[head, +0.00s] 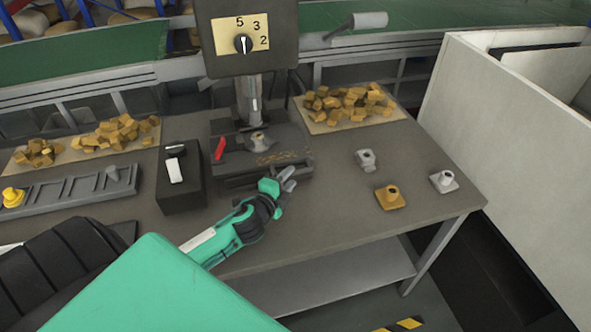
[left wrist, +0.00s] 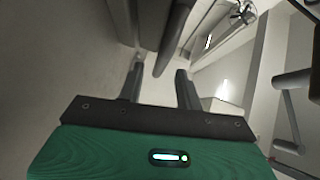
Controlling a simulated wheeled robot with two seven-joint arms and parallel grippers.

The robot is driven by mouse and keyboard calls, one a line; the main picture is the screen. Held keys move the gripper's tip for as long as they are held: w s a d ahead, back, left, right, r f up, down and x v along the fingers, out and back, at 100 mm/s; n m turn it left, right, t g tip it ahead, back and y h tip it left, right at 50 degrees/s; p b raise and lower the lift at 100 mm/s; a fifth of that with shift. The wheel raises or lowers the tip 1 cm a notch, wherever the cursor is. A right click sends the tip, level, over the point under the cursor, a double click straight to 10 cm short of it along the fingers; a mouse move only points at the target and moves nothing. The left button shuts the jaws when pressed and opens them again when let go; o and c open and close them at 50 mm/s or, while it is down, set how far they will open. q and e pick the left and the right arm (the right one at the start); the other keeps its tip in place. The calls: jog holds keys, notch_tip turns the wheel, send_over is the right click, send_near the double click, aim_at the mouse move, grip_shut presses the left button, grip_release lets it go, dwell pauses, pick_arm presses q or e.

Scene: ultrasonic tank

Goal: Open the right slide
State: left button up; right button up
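My left gripper (head: 289,178) is just in front of the right front corner of the dark machine base (head: 262,150) in the head view. In the left wrist view its two fingers (left wrist: 160,70) stand apart, with a dark rounded bar (left wrist: 174,38) beyond and partly between them. I see no contact between the fingers and the bar. I cannot make out which part is the right slide; the gripper covers part of the base's front. A small metal fitting sits on top of the base. My right gripper is not in view.
A red lever (head: 220,148) is on the base's left side, below a dial box (head: 244,38). A black switch box (head: 180,180) stands to the left. Several loose fittings, one brass (head: 390,196), lie to the right. The table (head: 335,215) is clear front right.

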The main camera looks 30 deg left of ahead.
aim_at(296, 171)
pick_arm(q)
jog(key=shift+w+a+f, duration=0.1)
jog(key=shift+w+f, duration=0.1)
jog(key=shift+w, duration=0.85)
jog(key=shift+w+f, duration=0.15)
jog(key=shift+w, duration=0.9)
grip_shut()
